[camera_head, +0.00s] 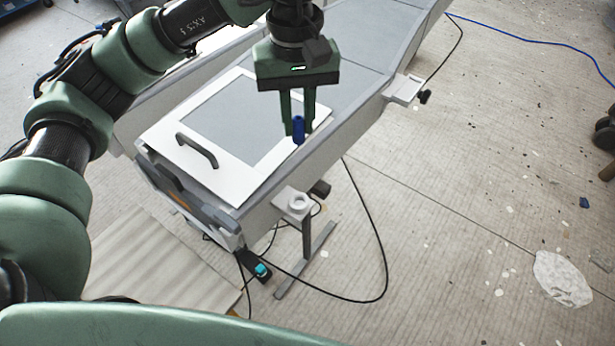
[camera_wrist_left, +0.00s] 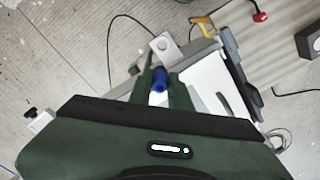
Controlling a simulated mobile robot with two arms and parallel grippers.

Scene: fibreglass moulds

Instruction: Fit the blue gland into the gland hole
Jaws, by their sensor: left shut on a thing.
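The blue gland (camera_head: 298,127) is a small dark blue cylinder held upright between the fingertips of my left gripper (camera_head: 298,133). In the left wrist view the gland (camera_wrist_left: 159,77) shows end-on between the fingers of the left gripper (camera_wrist_left: 158,88). It appears above the right edge of the mould, apart from any hole. A white bracket (camera_head: 297,203) with a round raised ring, which looks like the gland hole, sticks out from the mould's near right side. It also shows in the left wrist view (camera_wrist_left: 166,47), beyond the gland. My right gripper is out of view.
A white frame panel (camera_head: 230,172) with a dark handle (camera_head: 197,150) lies on the long grey mould (camera_head: 350,40). A second white bracket (camera_head: 404,88) juts out farther along. A black cable (camera_head: 385,262) loops on the floor below. The floor at right is mostly open.

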